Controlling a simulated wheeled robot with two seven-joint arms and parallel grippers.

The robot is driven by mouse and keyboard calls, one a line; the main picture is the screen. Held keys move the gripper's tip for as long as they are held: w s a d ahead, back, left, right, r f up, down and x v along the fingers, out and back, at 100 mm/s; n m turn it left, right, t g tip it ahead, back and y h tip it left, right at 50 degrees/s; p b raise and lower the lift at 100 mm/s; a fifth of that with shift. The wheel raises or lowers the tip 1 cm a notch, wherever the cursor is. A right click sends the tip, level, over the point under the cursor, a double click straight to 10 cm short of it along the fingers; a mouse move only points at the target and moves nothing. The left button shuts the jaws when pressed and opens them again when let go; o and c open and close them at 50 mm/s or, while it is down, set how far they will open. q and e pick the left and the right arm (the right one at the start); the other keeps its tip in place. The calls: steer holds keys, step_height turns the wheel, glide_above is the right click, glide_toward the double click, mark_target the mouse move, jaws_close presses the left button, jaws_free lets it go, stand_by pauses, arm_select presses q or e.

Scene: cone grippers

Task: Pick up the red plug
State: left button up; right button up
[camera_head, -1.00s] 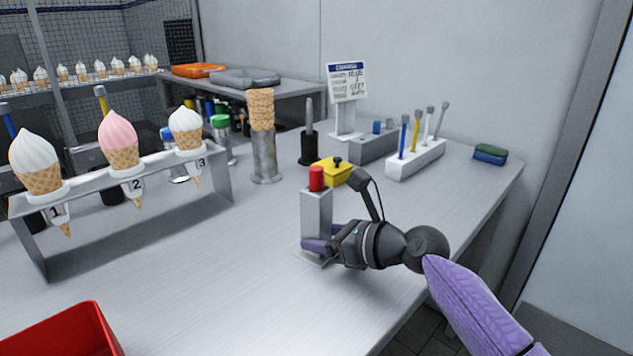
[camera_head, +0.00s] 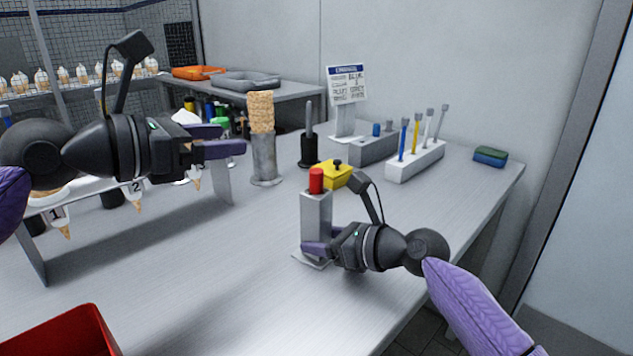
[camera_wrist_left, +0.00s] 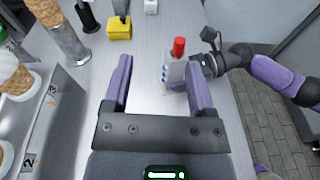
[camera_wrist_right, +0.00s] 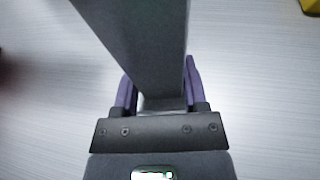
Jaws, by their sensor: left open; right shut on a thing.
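The red plug (camera_head: 316,180) stands upright in the top of a grey square post (camera_head: 316,215) on the table. It also shows in the left wrist view (camera_wrist_left: 179,47). My right gripper (camera_head: 318,250) is shut on the post low down, near its base plate; the right wrist view shows its purple fingers (camera_wrist_right: 158,92) on both sides of the post. My left gripper (camera_head: 220,140) is open and empty, in the air over the cone rack, left of the plug. In the left wrist view its fingers (camera_wrist_left: 160,85) are apart with bare table between them.
The cone rack (camera_head: 215,185) and a metal holder with stacked cones (camera_head: 264,155) stand left of the post. A yellow lidded box (camera_head: 335,176) sits just behind it. A white tool block (camera_head: 415,160) is further right. A red bin (camera_head: 60,335) is at the front left.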

arm_select(q)
steer(key=g+y, duration=0.2)
glide_toward(311, 172)
steer(key=shift+n, duration=0.4)
steer(key=x, duration=1.1)
steer(key=shift+w, duration=0.1)
jaws_close()
